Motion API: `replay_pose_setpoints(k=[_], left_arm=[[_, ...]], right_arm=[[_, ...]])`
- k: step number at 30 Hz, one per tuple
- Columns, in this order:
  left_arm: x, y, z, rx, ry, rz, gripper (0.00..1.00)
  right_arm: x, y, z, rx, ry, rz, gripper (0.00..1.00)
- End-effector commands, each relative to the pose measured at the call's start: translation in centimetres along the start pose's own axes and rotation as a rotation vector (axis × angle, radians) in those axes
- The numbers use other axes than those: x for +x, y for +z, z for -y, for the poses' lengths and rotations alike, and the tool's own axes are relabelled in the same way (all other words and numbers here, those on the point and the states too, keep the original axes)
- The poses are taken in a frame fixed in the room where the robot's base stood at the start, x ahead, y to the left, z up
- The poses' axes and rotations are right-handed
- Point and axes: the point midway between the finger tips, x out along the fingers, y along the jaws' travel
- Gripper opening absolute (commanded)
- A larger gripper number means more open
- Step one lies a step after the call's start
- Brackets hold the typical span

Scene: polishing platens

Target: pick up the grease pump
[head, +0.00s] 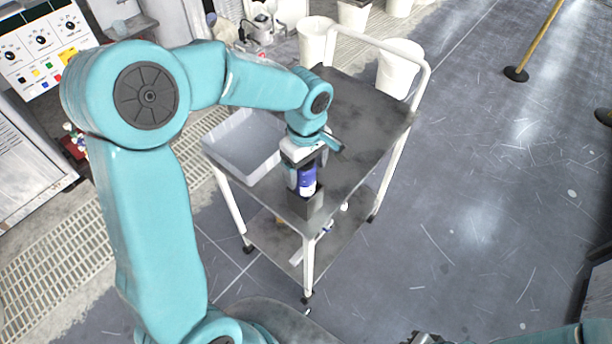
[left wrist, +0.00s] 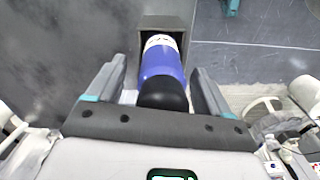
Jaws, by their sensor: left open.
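The grease pump (head: 307,180) is a blue cylinder with a white band, standing in a grey open-topped box (head: 304,206) at the near corner of the cart's top. In the left wrist view the pump (left wrist: 163,62) shows its black rounded end towards me, and its far end goes into the box (left wrist: 148,24). My left gripper (head: 305,176) is above the box, pointing down. It is open, with one finger on each side of the pump and a visible gap at each finger. My right gripper (head: 424,339) shows only as a sliver at the bottom edge.
The cart's dark top (head: 365,115) is mostly bare, with a grey tray (head: 243,148) at its left. Small items lie on the lower shelf (head: 340,237). White bins (head: 399,67) stand behind the cart. The floor at right is open, with a yellow post (head: 540,40).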

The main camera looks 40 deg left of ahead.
Motion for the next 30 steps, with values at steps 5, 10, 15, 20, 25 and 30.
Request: replay_pose_setpoints(k=[5,10,15,20,25,30], left_arm=[[0.8,0.0,-0.1,0.000,0.001,0.000,0.80],[0.7,0.0,-0.1,0.000,0.001,0.000,0.67],[0.7,0.0,-0.1,0.000,0.001,0.000,0.12],[0.7,0.0,-0.1,0.000,0.003,0.000,0.08],[0.3,0.0,-0.1,0.000,0.004,-0.001,0.08],[-1.3,-0.1,-0.2,0.001,0.007,-0.003,0.08]], right_arm=[[-0.1,0.0,0.0,0.000,0.000,0.000,0.00],[-0.1,0.0,0.0,0.000,0.000,0.000,0.00],[-0.1,0.0,0.0,0.000,0.000,0.000,0.00],[-0.1,0.0,0.0,0.000,0.000,0.000,0.00],[0.0,0.0,0.0,0.000,0.000,0.000,0.00],[0.1,0.0,0.0,0.000,0.000,0.000,0.00]])
